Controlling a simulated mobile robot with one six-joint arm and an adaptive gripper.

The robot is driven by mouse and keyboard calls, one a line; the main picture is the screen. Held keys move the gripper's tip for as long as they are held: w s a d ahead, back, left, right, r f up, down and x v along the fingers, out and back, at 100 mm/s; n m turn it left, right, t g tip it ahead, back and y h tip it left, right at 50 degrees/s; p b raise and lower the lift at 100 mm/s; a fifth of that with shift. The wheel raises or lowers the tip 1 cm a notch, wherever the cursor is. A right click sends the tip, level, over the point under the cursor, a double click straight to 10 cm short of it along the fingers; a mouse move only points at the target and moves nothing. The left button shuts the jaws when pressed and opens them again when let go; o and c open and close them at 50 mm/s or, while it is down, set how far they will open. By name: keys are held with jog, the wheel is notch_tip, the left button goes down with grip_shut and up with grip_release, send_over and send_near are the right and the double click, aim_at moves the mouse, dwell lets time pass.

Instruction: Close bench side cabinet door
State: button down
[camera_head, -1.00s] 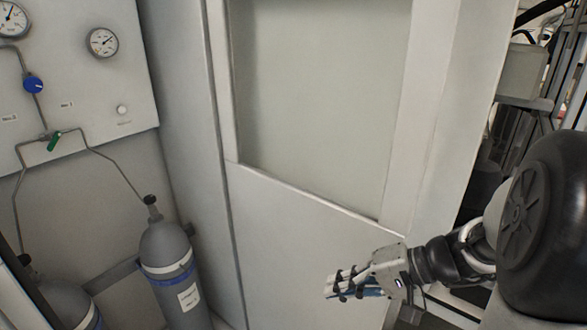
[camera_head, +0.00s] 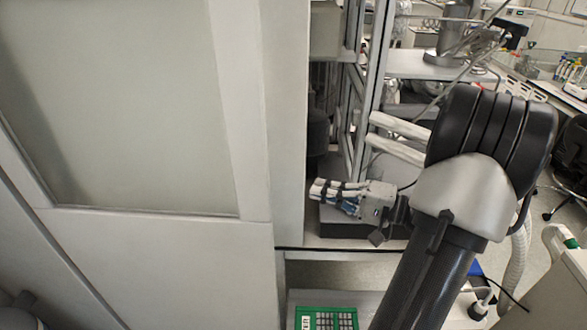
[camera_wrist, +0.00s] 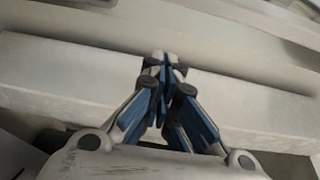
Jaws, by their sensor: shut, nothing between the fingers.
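The cabinet door (camera_head: 140,265) is a large pale panel with a framed window, filling the left of the head view. Its right outer edge (camera_head: 290,120) runs upright past the middle of the picture. My gripper (camera_head: 316,190) is just right of that edge, its fingers pointing left towards it. I cannot tell whether they touch. In the wrist view my gripper (camera_wrist: 164,62) has its blue-padded fingers shut and empty, in front of a long pale band (camera_wrist: 60,80), which may be the door's edge. The door's hinge and latch are not clear.
Right of the door, a metal frame (camera_head: 368,90) and shelves with equipment stand behind my gripper. A bench ledge (camera_head: 345,245) lies below it. A green box (camera_head: 325,317) is lower down. A worktop with bottles (camera_head: 568,72) is at the far right.

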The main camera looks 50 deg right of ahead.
jog(key=w+a, duration=0.6)
jog(key=shift+w+a+r+b, duration=0.15)
jog(key=shift+a+b, duration=0.15)
dwell(0.5)
